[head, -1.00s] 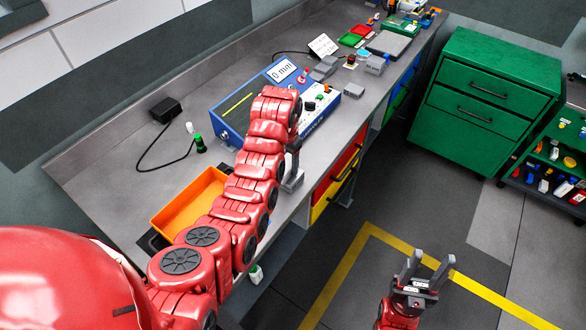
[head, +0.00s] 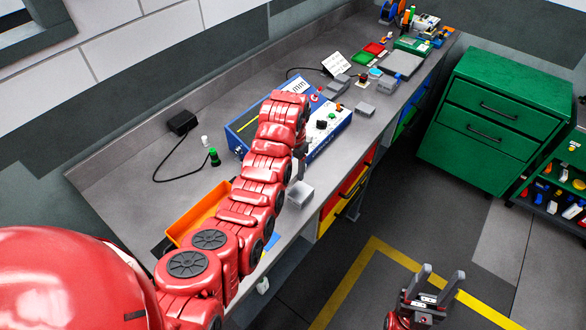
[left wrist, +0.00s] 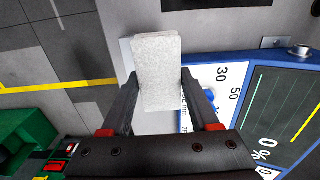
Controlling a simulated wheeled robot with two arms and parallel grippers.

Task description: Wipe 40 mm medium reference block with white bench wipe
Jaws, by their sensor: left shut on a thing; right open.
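My left gripper (left wrist: 158,84) is shut on a pale, speckled, flat rectangular pad, which I take to be the white bench wipe (left wrist: 158,62). In the left wrist view a lighter surface shows behind the wipe's left edge; I cannot tell if they touch. In the head view a light grey block (head: 299,194), perhaps the 40 mm medium reference block, sits near the bench's front edge, just below my left gripper. My left forearm hides most of that gripper there. My right gripper (head: 441,273) is open and empty over the floor, away from the bench.
A blue instrument (head: 333,133) stands on the bench (head: 115,180) behind the left gripper; it also shows in the left wrist view (left wrist: 232,62). An orange tray (head: 203,212) lies partly behind my left arm. Smaller grey blocks (head: 365,109) lie farther right. A green cabinet (head: 490,115) stands across the floor.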

